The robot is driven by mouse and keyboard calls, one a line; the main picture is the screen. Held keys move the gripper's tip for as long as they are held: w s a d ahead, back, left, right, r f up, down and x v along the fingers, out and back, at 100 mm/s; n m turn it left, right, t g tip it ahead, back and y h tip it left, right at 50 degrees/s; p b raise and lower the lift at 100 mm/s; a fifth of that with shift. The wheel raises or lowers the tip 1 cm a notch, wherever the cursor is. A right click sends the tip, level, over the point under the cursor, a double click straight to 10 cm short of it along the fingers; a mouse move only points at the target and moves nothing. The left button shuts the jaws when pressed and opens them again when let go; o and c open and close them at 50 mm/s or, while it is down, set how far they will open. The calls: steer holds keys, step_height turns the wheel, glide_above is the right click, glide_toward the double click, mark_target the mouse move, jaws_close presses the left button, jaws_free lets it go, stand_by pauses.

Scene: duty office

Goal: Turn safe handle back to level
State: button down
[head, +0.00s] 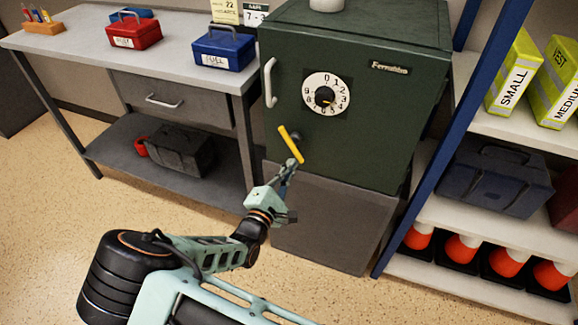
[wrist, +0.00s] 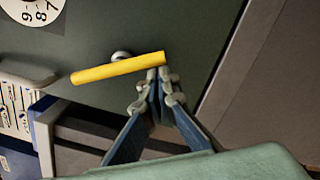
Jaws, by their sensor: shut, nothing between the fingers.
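The green safe (head: 355,100) stands at the centre with its door shut. Its yellow bar handle (head: 289,142) is tilted steeply, upper end to the left and lower end to the right. My gripper (head: 292,164) is shut and empty, with its fingertips at the handle's lower end. In the wrist view the handle (wrist: 115,68) crosses above my fingertips (wrist: 158,74), which meet its right end. They look touching or nearly so; I cannot tell which. The handle's hub (wrist: 121,56) is partly hidden behind the bar.
The dial (head: 326,94) and a pale vertical grip (head: 269,82) are on the safe door. A workbench (head: 185,55) with red and blue boxes stands at left. A blue-framed shelf (head: 430,130) stands close at right. The floor at lower left is clear.

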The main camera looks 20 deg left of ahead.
steer(key=shift+d+r+n+p, duration=0.15)
steer(key=shift+d+n+p, duration=0.25)
steer(key=shift+n+p, duration=0.25)
steer(key=d+r+n+p, duration=0.1)
steer(key=n+p, duration=0.1)
steer(key=n, duration=0.1)
steer(key=d+r+n+p, duration=0.1)
steer(key=n+p, duration=0.2)
steer(key=d+r+n+p, duration=0.1)
steer(key=n+p, duration=0.1)
steer(key=n, duration=0.1)
steer(key=shift+s+d+n+t+y+p, duration=0.2)
steer(key=shift+d+n+t+y+p, duration=0.05)
steer(key=shift+d+t+y+p, duration=0.05)
stand_by(0.3)
stand_by(0.5)
steer(key=s+f+b, duration=0.2)
steer(key=s+f, duration=0.2)
steer(key=s, duration=0.6)
steer(key=shift+s+a+f+b, duration=0.15)
steer(key=shift+s+a+b, duration=0.15)
steer(key=shift+s+a, duration=0.1)
